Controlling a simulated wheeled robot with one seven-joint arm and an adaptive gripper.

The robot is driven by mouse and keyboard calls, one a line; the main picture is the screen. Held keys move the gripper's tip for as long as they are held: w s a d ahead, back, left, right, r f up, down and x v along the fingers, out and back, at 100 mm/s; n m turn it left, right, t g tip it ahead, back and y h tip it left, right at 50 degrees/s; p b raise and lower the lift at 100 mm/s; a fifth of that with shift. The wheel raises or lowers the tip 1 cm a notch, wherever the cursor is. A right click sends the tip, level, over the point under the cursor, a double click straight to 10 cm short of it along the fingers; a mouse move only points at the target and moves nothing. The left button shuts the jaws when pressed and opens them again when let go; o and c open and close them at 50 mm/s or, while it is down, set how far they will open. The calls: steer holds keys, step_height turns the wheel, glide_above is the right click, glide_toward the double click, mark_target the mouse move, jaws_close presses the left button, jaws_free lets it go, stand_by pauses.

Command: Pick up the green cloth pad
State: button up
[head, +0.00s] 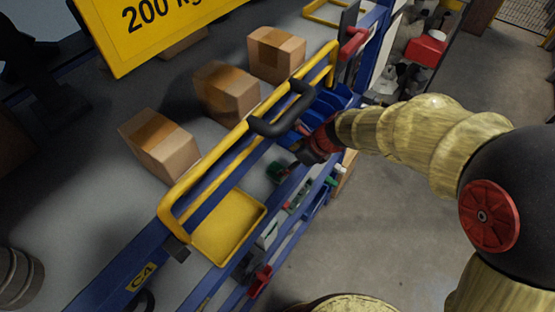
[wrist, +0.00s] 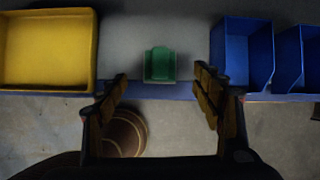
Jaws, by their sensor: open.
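The green pad (wrist: 160,66) sits on a grey shelf near its front edge in the wrist view. It looks like a small block with raised sides. In the head view a small green thing (head: 277,172), probably the same pad, shows just past my gripper (head: 312,150), partly in shadow. In the wrist view my gripper (wrist: 161,85) is open and empty. Its two fingers are apart, one to each side of the pad's line, and the pad appears ahead between the fingertips, not touched.
A yellow tray (wrist: 47,50) stands left of the pad, and blue bins (wrist: 243,55) stand to its right. The blue shelf edge (wrist: 165,92) runs below the pad. A yellow rail (head: 215,155) and cardboard boxes (head: 160,145) are on the upper level. A round brown container (wrist: 125,135) is below.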

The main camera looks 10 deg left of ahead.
mark_target(278, 166)
steer(key=shift+m, duration=0.5)
steer(key=x, duration=0.8)
steer(key=shift+w+a, duration=0.1)
steer(key=shift+a, duration=0.15)
steer(key=shift+c, duration=0.6)
steer(key=c, duration=1.1)
steer(key=shift+c, duration=0.2)
